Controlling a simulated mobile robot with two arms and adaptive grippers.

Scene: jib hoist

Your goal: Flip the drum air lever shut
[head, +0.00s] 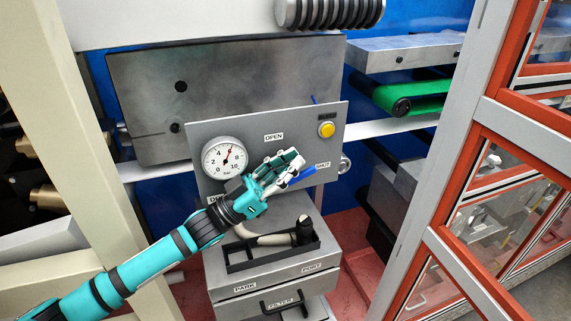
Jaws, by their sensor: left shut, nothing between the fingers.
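The blue drum air lever (303,174) is on the grey panel (215,125), just left of the SHUT label (322,165). The OPEN label (273,137) is above it. My left gripper (292,164) is shut and empty in front of the panel, right at the lever. It hides the lever's pivot end, and I cannot tell whether the fingers touch the lever. The round gauge (225,158) is left of the gripper, its needle pointing up and to the right. My right gripper is not in view.
A yellow button (326,130) is at the panel's upper right. Below, a black tray (240,266) holding a hose with a dark end fitting sits on a grey cabinet (325,262) labelled PARK, PORT and FILTER. An orange-framed guard (485,110) stands at right, a cream post (80,130) at left.

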